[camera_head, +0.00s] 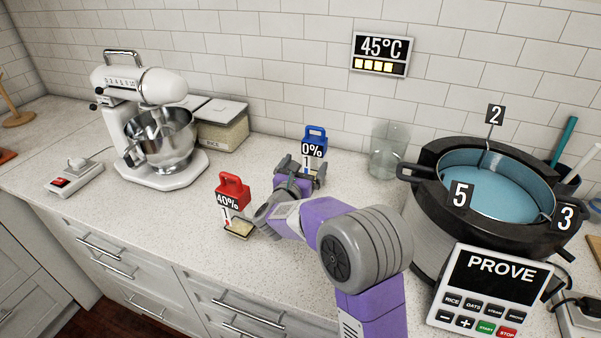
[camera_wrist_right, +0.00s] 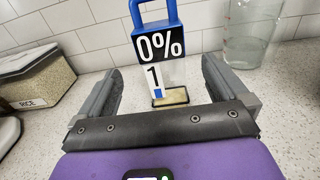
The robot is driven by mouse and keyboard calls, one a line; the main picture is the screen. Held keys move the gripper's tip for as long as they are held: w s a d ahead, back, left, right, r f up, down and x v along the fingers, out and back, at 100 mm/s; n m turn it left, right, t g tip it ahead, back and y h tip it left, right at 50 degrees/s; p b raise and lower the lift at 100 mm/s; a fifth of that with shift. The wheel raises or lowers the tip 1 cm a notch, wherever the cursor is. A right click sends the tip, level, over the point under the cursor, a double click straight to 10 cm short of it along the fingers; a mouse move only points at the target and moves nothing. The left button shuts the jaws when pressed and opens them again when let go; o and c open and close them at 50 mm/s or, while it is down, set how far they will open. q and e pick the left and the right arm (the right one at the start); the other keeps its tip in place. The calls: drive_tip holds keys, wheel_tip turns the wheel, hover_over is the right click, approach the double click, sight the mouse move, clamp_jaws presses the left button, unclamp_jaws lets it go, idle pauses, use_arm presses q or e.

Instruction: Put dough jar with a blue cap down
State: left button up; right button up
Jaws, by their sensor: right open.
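The dough jar with the blue cap (camera_head: 314,142) stands upright on the pale counter, left of the clear glass. Its label reads 0% and 1. The jar also shows in the right wrist view (camera_wrist_right: 160,55), with a little pale dough at its bottom. My right gripper (camera_head: 300,172) is open at the jar; in the wrist view its fingers (camera_wrist_right: 162,85) lie left and right of the jar, with gaps on both sides. I cannot tell how deep the jar sits between them. My left gripper is not in view.
A red-capped jar (camera_head: 234,190) marked 40% stands left of my arm. A clear glass (camera_head: 388,150) and a large round pot (camera_head: 430,218) are to the right. A stand mixer (camera_head: 150,105) and a rice container (camera_head: 222,130) are to the left.

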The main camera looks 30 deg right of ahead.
drive_tip(key=shift+v, duration=1.75)
